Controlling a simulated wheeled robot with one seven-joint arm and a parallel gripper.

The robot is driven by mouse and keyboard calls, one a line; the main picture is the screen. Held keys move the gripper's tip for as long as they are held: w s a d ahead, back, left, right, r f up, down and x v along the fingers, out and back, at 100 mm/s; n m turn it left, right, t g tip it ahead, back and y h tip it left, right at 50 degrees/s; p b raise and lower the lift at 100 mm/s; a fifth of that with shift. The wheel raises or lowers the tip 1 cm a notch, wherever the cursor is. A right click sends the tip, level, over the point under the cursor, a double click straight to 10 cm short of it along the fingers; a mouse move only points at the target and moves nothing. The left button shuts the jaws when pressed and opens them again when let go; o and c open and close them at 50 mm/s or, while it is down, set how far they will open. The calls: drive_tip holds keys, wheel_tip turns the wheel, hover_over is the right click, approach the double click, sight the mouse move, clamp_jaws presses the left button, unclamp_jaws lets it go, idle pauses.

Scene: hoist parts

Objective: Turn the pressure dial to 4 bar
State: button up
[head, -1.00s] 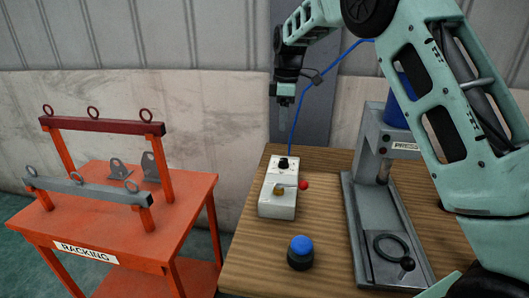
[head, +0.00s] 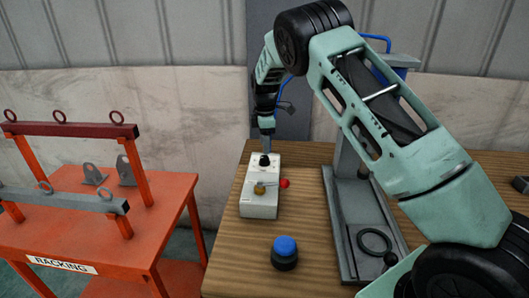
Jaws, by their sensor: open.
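The pressure dial (head: 264,160) is a small black knob near the back end of a white control box (head: 259,207) on the wooden bench. A brass valve (head: 259,188) with a lever ending in a red ball sits on the same box, in front of the dial. My gripper (head: 267,147) points down just above or at the dial. Its fingers look open, but they are small here, and I cannot tell whether they touch the dial. The dial's scale and pointer are too small to read.
A blue push button (head: 285,250) stands on the bench front. An orange racking table (head: 110,205) with lifting beams and shackles is at left. Bare bench (head: 240,265) lies left of the button.

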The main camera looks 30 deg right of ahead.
sight(265, 157)
drive_tip(key=shift+f+p, duration=0.35)
drive_tip(key=shift+f, duration=2.15)
drive_tip(key=c, duration=1)
